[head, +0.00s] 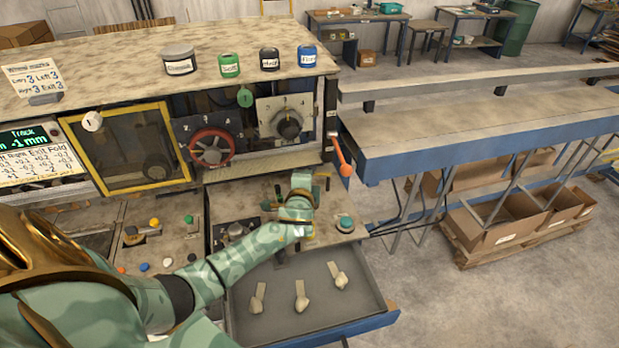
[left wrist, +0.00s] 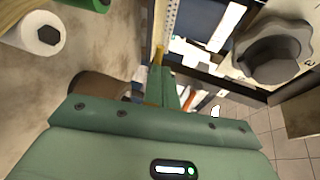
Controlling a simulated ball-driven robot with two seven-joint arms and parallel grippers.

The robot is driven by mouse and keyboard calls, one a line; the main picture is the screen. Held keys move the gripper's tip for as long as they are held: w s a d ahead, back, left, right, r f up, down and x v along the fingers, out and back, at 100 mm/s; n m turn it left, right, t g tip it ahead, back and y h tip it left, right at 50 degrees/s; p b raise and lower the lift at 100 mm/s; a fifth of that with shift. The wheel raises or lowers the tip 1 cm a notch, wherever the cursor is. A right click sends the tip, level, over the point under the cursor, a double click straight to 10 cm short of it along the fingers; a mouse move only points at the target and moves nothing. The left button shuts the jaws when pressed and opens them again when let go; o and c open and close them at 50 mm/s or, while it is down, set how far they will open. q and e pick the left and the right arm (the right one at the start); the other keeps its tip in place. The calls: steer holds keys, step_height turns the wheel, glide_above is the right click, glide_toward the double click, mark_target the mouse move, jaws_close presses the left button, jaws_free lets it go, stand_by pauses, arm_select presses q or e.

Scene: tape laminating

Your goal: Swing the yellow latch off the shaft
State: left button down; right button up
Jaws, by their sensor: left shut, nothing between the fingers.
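My left gripper (head: 312,182) is at the end of the green arm in the head view, over the counter in front of the machine. In the left wrist view its fingers (left wrist: 165,85) are shut and empty. A narrow yellow piece (left wrist: 160,55), probably the yellow latch, shows at the fingertips; I cannot tell whether they touch it. I cannot make out the latch clearly in the head view, where the hand covers part of the counter. The shaft cannot be told apart in either view. My right gripper is not in view.
An open grey drawer (head: 282,318) holding three small tagged pieces juts out below the arm. An orange-handled lever (head: 340,158) hangs at the machine's right edge. A red handwheel (head: 211,147) and a dark knob (head: 289,125) stand on the front panel.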

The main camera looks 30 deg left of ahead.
arm_select(q)
steer(key=a+m+h, duration=0.1)
steer(key=h, duration=0.1)
steer(key=w+m+t+h, duration=0.1)
steer(key=m+h, duration=0.1)
steer(key=shift+w+a, duration=0.2)
steer(key=shift+a, duration=0.2)
steer(key=shift+w+a, duration=0.15)
steer(key=shift+w, duration=0.1)
steer(key=shift+a, duration=0.1)
steer(key=shift+s+r, duration=0.1)
steer(key=shift+s, duration=0.3)
steer(key=v, duration=1.5)
steer(key=shift+s+f, duration=0.25)
steer(key=shift+s, duration=0.05)
